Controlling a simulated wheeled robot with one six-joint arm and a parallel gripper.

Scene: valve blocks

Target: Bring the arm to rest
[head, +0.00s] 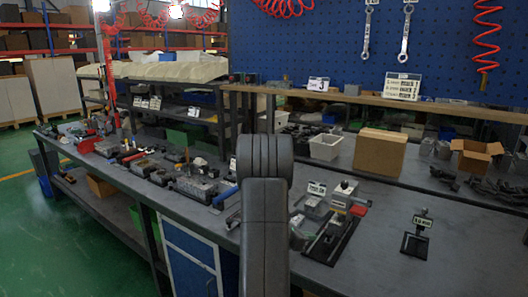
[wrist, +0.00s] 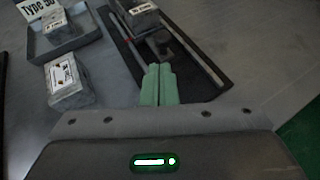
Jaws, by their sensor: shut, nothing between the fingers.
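My arm (head: 265,215) rises in the middle of the head view, over the workbench, and hides part of it. My gripper (wrist: 158,72) shows in the wrist view, with its two green fingers pressed together and nothing between them. The fingertips point toward a black fixture tray (wrist: 205,72) on the bench top. I cannot tell the gap between the fingertips and the tray. The gripper cannot be made out in the head view.
In the wrist view, a grey labelled block (wrist: 68,84) stands left of the fingers. Another block (wrist: 134,14) is at the tray's far end. A small sign stand (head: 416,238) stands on the bench at right.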

